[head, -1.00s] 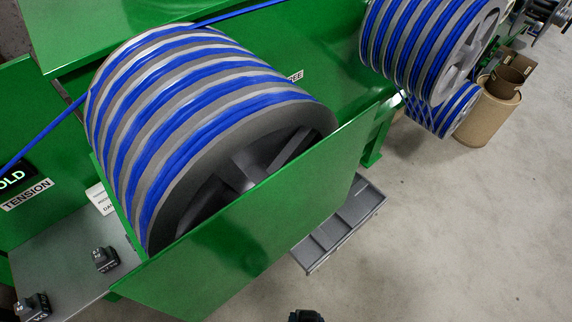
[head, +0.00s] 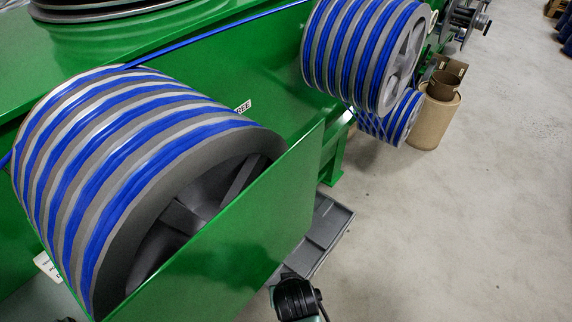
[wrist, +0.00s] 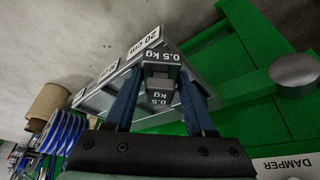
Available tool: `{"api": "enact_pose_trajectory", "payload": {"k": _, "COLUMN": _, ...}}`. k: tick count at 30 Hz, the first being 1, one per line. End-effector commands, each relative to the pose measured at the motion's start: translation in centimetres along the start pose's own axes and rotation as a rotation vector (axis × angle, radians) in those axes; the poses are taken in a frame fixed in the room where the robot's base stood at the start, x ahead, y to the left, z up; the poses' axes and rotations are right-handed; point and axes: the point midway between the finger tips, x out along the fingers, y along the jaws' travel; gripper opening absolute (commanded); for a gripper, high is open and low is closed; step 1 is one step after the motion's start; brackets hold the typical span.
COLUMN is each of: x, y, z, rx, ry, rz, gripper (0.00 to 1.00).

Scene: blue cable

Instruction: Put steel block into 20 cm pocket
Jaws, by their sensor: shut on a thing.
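My gripper (wrist: 160,84) shows in the wrist view with its two blue fingers closed on a steel block (wrist: 160,71) marked 0.5 kg. The block is between the fingertips, in front of the grey tray (wrist: 122,76). A white 20 cm label (wrist: 143,42) on the tray's rim is just beyond the block, slightly left. Other labels along the rim are partly readable. The block and fingers hide part of the tray, and I cannot tell whether the block is above or inside a pocket. In the head view, the tray (head: 330,228) sticks out beside the green machine; the block is hidden there.
A green guard panel (head: 235,235) and a large drum wound with blue cable (head: 110,150) stand left of the tray. A second cable drum (head: 365,50) and a brown cardboard bin (head: 435,115) are farther back.

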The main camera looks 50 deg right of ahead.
Motion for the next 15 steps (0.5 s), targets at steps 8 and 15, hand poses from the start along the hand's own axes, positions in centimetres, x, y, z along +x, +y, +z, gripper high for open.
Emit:
{"api": "enact_pose_trajectory", "payload": {"k": 8, "x": 1.4, "y": -0.1, "z": -3.8, "rx": 0.002, "ry": 0.008, "rz": -0.002, "gripper": 0.00}}
{"api": "enact_pose_trajectory", "payload": {"k": 15, "x": 2.8, "y": 0.0, "z": -3.2, "rx": 0.001, "ry": 0.006, "rz": -0.001, "gripper": 0.00}}
